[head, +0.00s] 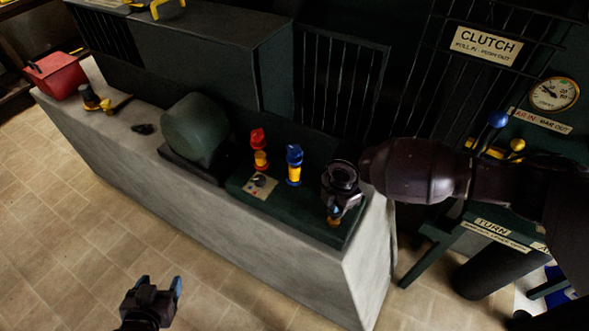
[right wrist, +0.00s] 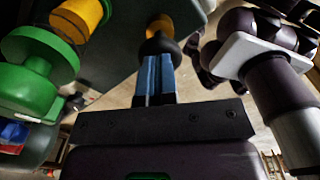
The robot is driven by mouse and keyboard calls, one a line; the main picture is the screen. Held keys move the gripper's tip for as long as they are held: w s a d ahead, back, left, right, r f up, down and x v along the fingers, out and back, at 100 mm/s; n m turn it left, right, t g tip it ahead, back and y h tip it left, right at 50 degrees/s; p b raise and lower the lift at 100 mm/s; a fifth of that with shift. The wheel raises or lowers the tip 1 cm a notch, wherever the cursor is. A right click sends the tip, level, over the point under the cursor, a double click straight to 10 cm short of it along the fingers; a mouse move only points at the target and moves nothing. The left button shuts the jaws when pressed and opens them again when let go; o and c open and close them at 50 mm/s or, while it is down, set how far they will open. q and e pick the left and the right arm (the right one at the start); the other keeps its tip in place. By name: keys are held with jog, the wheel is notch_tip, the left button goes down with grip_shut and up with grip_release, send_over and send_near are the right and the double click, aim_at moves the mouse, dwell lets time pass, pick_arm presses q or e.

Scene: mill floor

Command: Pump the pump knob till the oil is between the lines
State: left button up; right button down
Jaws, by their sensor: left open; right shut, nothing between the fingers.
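In the head view, a red-topped pump (head: 258,147) and a blue-topped pump (head: 294,164), each with a yellow or amber body, stand on the green plate (head: 238,186). My right gripper (head: 338,204) is shut and empty, above an amber body (head: 334,222) at the plate's right end. In the right wrist view, its blue fingers (right wrist: 155,72) are together at a black knob (right wrist: 160,46) above an amber part (right wrist: 158,24); contact is unclear. A green knob (right wrist: 45,60) is beside them. I cannot make out oil lines. My left gripper (head: 160,284) is open and empty above the floor.
A rounded green housing (head: 195,128) sits on the concrete plinth (head: 130,147) left of the pumps. A red box (head: 56,75) is at its far left end. A gauge (head: 553,94) and levers with blue and yellow knobs are at right. The tiled floor in front is clear.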

jog(key=shift+f+b, duration=0.5)
jog(key=shift+f, duration=0.65)
jog(key=shift+r, duration=0.1)
jog(key=shift+r+p, duration=1.15)
jog(key=shift+r, duration=1.15)
jog(key=shift+r, duration=0.1)
